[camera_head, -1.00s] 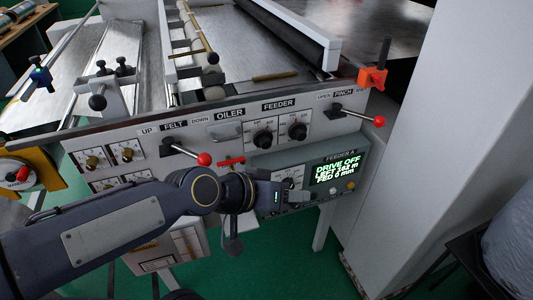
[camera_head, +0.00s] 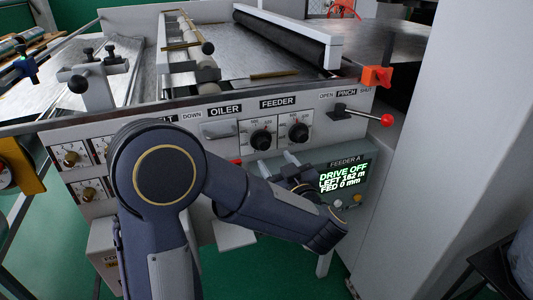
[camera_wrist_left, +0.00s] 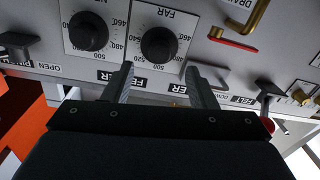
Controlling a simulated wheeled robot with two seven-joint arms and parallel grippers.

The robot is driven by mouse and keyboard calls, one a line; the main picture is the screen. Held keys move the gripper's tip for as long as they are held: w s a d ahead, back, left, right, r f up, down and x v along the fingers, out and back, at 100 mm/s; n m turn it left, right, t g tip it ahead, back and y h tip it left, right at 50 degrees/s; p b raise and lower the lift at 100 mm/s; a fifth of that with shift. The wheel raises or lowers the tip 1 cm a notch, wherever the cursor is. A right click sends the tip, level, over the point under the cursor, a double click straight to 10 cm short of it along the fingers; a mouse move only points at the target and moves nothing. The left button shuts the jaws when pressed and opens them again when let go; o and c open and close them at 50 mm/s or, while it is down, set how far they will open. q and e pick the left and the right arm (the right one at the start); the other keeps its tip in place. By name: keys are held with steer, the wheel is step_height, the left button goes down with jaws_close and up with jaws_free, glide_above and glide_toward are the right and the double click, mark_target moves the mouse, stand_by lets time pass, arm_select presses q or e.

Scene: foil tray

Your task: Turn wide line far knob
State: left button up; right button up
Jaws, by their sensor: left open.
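The FAR knob is the left black knob (camera_head: 262,138) of a pair below the FEEDER label in the head view. In the left wrist view, upside down, the FAR knob (camera_wrist_left: 158,45) sits on a white dial plate marked FAR. The other knob (camera_head: 299,131) of the pair, at right, also shows in the wrist view (camera_wrist_left: 88,30). My left gripper (camera_head: 281,163) is open and empty just below the knobs, its fingers pointing up at the panel. In the wrist view its fingertips (camera_wrist_left: 160,72) are apart, with the FAR knob beyond the gap, not touched. My right gripper is out of view.
The FEEDER A display (camera_head: 342,177) reads DRIVE OFF and stands right beside my gripper. A red-tipped pinch lever (camera_head: 387,120) sticks out at right. An orange clamp (camera_head: 376,76) is on the panel's upper edge. A grey column (camera_head: 440,150) stands at right.

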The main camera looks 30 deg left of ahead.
mark_target(265, 147)
arm_select(q)
steer(key=x, duration=0.6)
steer(key=shift+w+a, duration=0.2)
steer(key=c, duration=1)
